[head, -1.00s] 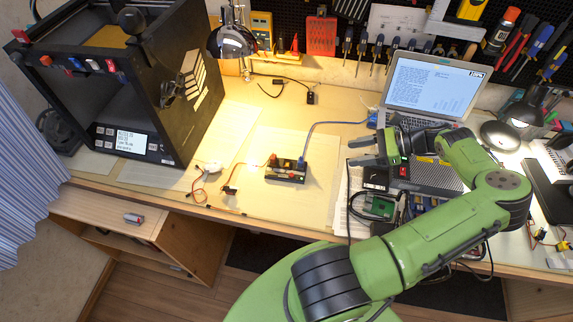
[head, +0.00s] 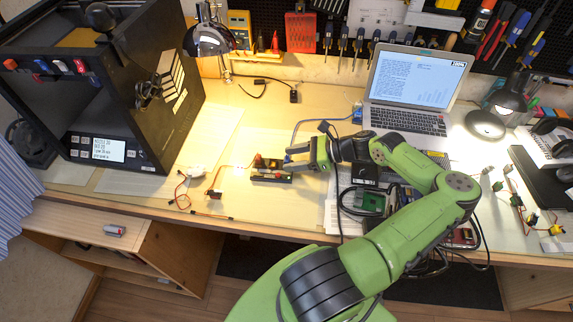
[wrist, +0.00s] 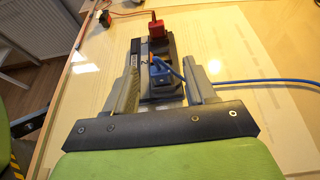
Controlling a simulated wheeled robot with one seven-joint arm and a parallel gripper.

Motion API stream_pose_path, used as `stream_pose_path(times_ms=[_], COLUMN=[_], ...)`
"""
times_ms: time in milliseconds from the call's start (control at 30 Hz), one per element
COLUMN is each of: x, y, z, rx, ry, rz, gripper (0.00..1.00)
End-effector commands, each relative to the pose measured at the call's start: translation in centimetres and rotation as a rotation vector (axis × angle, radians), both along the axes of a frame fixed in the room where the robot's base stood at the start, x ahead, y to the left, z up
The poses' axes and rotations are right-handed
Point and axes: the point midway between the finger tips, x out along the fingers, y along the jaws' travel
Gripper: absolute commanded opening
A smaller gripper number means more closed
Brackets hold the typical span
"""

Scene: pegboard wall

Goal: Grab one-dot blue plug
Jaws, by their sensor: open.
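A blue plug (wrist: 160,72) with a blue cable sits in a black socket block (wrist: 176,92). No dot marking on the plug can be made out. In the wrist view my gripper (wrist: 164,80) is open, with one finger to each side of the blue plug and no clear grip on it. In the head view my gripper (head: 290,158) is at the right end of the block (head: 268,177), and it largely hides the blue plug there. A red plug (wrist: 157,28) stands at the block's far end in the wrist view.
A black machine (head: 90,80) stands at the left, with several coloured plugs along its top edge. A laptop (head: 415,90), a desk lamp (head: 210,40) and cables surround the desk. The desk left of the block is mostly clear, apart from small wired parts (head: 213,193).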

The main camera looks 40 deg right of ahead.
Motion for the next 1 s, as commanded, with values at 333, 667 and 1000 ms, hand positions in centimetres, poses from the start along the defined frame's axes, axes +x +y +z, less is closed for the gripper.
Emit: stream_pose_path(times_ms=[333,667,1000], x=[0.0,0.0,0.0], y=[0.0,0.0,-0.1], z=[0.1,0.1,5.1], rx=[-0.001,0.0,-0.004], ry=[0.001,0.0,0.0], rz=[-0.001,-0.001,0.001], gripper=[0.31,0.0,0.0])
